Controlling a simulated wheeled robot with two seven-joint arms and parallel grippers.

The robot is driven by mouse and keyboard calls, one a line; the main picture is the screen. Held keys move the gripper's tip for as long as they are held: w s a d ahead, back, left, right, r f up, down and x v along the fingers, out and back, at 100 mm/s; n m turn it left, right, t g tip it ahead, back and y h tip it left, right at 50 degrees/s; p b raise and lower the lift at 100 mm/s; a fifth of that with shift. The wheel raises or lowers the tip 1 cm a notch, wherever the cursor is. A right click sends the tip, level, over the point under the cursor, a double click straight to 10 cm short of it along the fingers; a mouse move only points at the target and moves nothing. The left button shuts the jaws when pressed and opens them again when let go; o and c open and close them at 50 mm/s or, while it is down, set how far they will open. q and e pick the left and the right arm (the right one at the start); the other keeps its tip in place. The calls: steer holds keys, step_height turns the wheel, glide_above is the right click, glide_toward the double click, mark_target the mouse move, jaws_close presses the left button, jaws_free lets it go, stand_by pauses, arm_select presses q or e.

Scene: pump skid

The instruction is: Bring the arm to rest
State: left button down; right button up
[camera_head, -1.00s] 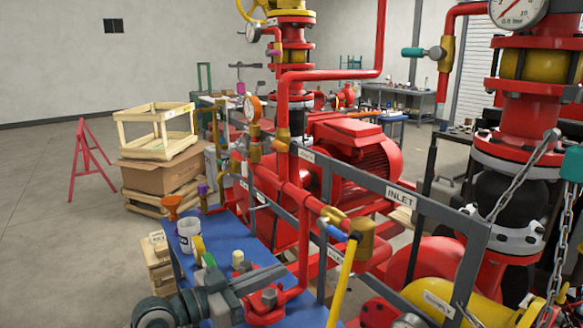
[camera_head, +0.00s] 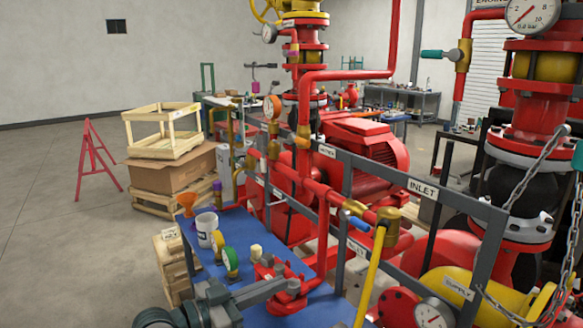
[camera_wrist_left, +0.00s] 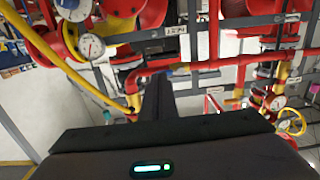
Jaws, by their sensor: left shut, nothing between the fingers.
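My left gripper (camera_head: 268,290) is at the bottom of the head view, in front of the blue bench top. Its grey fingers are shut together with nothing between them and point right, overlapping a red fitting (camera_head: 290,302) in the picture. I cannot tell whether they touch it. In the left wrist view the closed dark fingers (camera_wrist_left: 158,98) point toward the red pipework and hold nothing. My right gripper is not in view.
The blue bench top (camera_head: 235,238) carries a white cup (camera_head: 206,229), an orange funnel (camera_head: 187,203) and gauges. The red pump skid with its grey INLET rail (camera_head: 423,189) and yellow hose (camera_head: 367,290) stands close on the right. Open floor (camera_head: 50,230) lies left.

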arm_select(q)
steer(key=s+a+f+n+g+y, duration=0.1)
steer(key=s+a+f+n+y, duration=0.15)
steer(key=s+f, duration=0.65)
steer(key=s+a+f+n+g+y, duration=0.15)
steer(key=s+f+y, duration=0.3)
steer(key=f, duration=0.85)
steer(key=s+a+f+n+g+y, duration=0.1)
steer(key=s+a+f+n+y, duration=0.1)
steer(key=s+a+f, duration=0.45)
steer(key=s+a+f+n+g+y, duration=0.1)
steer(key=s+a+y, duration=0.2)
steer(key=s, duration=0.6)
steer(key=s+a+f+n+g+y, duration=0.2)
steer(key=s+a+f, duration=0.1)
steer(key=s+a, duration=0.3)
step_height(320, 180, down, 30)
steer(key=s+d+b, duration=0.1)
steer(key=s+b, duration=0.1)
steer(key=s+a+f+g+b, duration=0.1)
steer(key=s+a+f+g, duration=0.1)
steer(key=s+f, duration=1.6)
steer(key=shift+s+a+f, duration=0.4)
steer(key=shift+a+f, duration=0.1)
steer(key=shift+f, duration=0.3)
